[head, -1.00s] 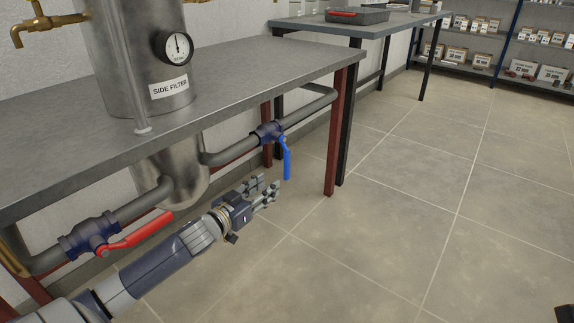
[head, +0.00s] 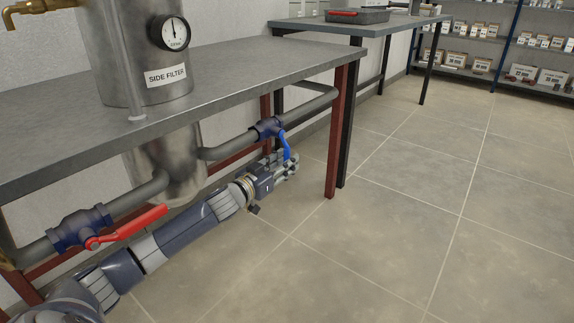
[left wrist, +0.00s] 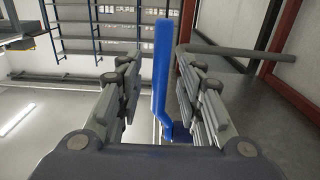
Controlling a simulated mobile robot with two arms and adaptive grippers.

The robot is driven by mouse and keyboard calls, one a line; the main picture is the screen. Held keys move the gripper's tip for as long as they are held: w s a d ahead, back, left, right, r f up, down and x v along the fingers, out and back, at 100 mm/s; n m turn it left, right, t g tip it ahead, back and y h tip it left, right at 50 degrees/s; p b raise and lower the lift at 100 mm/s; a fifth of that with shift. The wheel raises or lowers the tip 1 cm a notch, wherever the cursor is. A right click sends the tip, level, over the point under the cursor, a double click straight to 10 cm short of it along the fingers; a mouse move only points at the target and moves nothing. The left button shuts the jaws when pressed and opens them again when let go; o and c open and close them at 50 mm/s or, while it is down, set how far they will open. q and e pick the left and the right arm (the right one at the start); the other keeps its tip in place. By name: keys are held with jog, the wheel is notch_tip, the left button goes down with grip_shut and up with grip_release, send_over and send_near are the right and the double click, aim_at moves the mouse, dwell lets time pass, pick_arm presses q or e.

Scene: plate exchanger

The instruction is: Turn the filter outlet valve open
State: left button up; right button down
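A valve with a blue lever (head: 285,146) sits on the right-hand pipe of the side filter (head: 160,170). The lever hangs down from its dark blue body (head: 266,128). My left gripper (head: 291,167) is at the lever's lower end, below the tabletop. In the left wrist view my left gripper (left wrist: 158,85) is open, with the blue lever (left wrist: 161,70) between its fingers, nearer the right finger; contact cannot be told. A second valve (head: 80,230) on the left-hand pipe has a red lever (head: 127,226) slanting up to the right. My right gripper is not in view.
The steel table (head: 240,68) stands over the pipes, with a dark red leg (head: 332,140) just right of the blue lever. A second table (head: 345,28) and shelves stand behind. The tiled floor (head: 420,220) at right is clear.

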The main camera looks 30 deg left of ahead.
pick_arm(q)
jog(key=shift+w, duration=0.7)
grip_shut()
